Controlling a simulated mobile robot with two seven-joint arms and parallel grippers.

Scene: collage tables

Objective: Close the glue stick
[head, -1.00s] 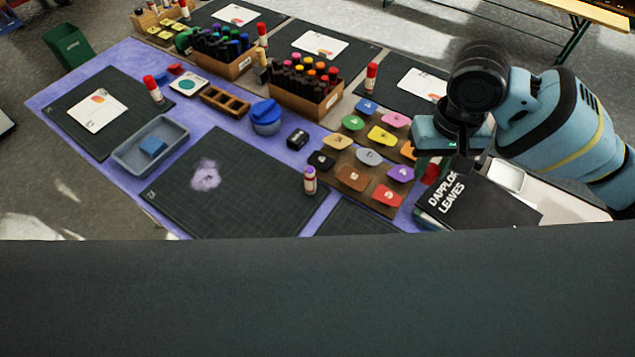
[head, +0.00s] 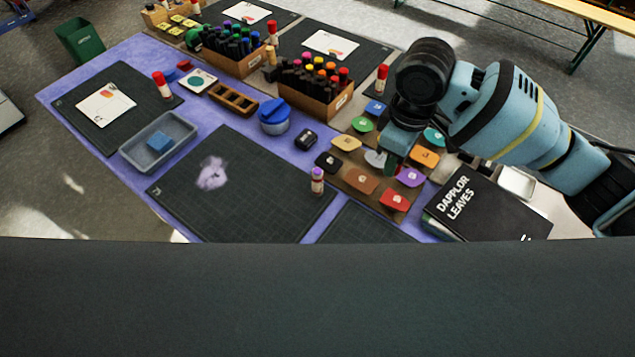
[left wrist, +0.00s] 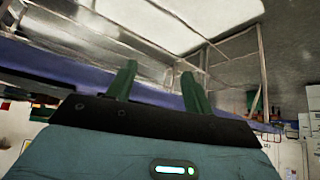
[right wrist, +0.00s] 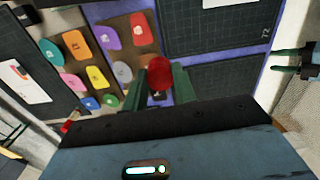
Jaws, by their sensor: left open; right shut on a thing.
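The uncapped glue stick (head: 317,181) stands upright on the right edge of the dark cutting mat (head: 240,200). Its top looks purple. My right gripper (head: 390,165) is over the coloured cards, to the right of the glue stick and apart from it. In the right wrist view it is shut on a red cap (right wrist: 158,70) between its green fingertips; in the head view I cannot make the cap out. My left gripper (left wrist: 158,85) is open and empty in the left wrist view, and it does not show in the head view.
Near the right arm lie a black book (head: 490,208) and a board with coloured cards (head: 361,181). A black block (head: 305,139), a blue-lidded pot (head: 274,117) and a marker box (head: 318,95) stand behind. A blue-grey tray (head: 180,125) is at left.

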